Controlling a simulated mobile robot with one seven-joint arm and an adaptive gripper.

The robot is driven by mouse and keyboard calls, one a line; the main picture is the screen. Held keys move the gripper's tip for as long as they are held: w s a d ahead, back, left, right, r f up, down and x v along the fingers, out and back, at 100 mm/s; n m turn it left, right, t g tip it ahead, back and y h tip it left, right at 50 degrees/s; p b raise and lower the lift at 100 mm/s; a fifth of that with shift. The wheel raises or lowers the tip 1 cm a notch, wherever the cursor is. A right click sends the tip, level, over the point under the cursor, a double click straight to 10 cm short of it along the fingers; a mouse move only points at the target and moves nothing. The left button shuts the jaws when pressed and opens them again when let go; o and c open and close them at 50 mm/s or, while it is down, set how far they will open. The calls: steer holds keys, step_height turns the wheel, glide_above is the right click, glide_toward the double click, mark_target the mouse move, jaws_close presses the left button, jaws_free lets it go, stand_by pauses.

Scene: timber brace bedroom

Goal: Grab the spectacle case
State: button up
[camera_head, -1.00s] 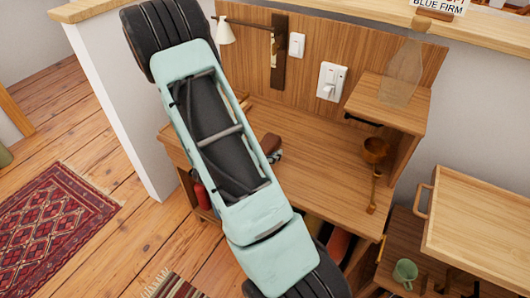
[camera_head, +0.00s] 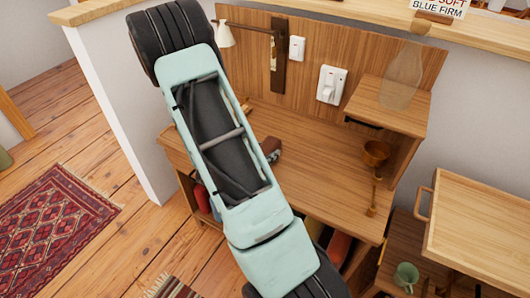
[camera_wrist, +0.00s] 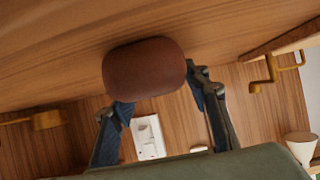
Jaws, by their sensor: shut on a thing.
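The spectacle case is a rounded reddish-brown case (camera_wrist: 145,68), seen in the wrist view between the fingertips of my gripper (camera_wrist: 160,88). The fingers reach its two sides and are shut on it. In the head view a small part of the brown case (camera_head: 271,147) shows just right of my arm, above the wooden desk. My arm hides most of the gripper there. I cannot tell how far the case is from the desk top.
The wooden desk (camera_head: 315,165) has free room in its middle. A brass cup (camera_head: 376,152) stands at its right, below a shelf with a glass bottle (camera_head: 402,80). A wall lamp (camera_head: 225,35) is behind my arm. A wooden tray (camera_head: 485,230) and a green mug (camera_head: 406,275) are at the right.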

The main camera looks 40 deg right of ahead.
mark_target(267, 150)
steer(key=shift+r, duration=0.15)
steer(key=shift+r, duration=0.2)
steer(key=r, duration=0.2)
steer(key=r+p, duration=0.1)
steer(key=shift+s+r, duration=0.35)
steer(key=shift+s, duration=0.05)
steer(key=s+r+p, duration=0.5)
steer(key=s+r, duration=0.1)
steer(key=shift+s+d+r, duration=0.3)
steer(key=shift+s+d, duration=0.05)
steer(key=shift+d, duration=0.1)
